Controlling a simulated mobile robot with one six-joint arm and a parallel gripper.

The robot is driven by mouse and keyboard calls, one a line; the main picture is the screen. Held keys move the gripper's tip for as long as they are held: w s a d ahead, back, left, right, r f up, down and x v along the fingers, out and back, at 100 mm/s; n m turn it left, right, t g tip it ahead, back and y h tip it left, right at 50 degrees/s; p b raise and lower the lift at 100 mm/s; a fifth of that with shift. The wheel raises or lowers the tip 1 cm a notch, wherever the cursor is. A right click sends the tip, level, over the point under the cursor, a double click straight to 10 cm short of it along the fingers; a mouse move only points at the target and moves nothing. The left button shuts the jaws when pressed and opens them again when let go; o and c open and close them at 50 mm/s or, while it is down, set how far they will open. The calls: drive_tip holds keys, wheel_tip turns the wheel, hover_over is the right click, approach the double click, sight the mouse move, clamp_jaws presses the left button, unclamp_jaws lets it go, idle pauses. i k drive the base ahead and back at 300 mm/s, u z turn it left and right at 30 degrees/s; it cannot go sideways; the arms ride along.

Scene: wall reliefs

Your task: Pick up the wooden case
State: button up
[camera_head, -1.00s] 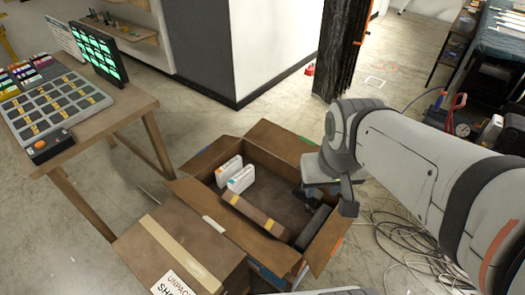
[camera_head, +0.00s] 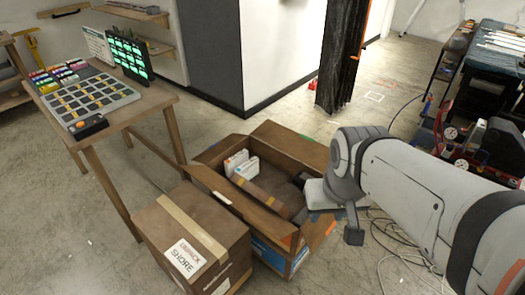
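A long brown wooden-looking piece (camera_head: 258,193) lies slanted inside the open cardboard box (camera_head: 290,242). It may be the wooden case, but I cannot tell for sure. My gripper (camera_head: 306,186) is at the right side of the box, over or just inside its opening. My own wrist covers most of it, so its fingers and anything between them cannot be made out.
Two white packets (camera_head: 242,166) stand in the box's left part. A closed taped carton (camera_head: 197,240) sits in front of it. A wooden table (camera_head: 157,106) with a button panel (camera_head: 92,103) is at left. Cables (camera_head: 392,250) lie on the floor at right.

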sight(279, 208)
drive_tip(key=u, duration=0.15)
drive_tip(key=i, duration=0.9)
drive_tip(key=z, duration=0.1)
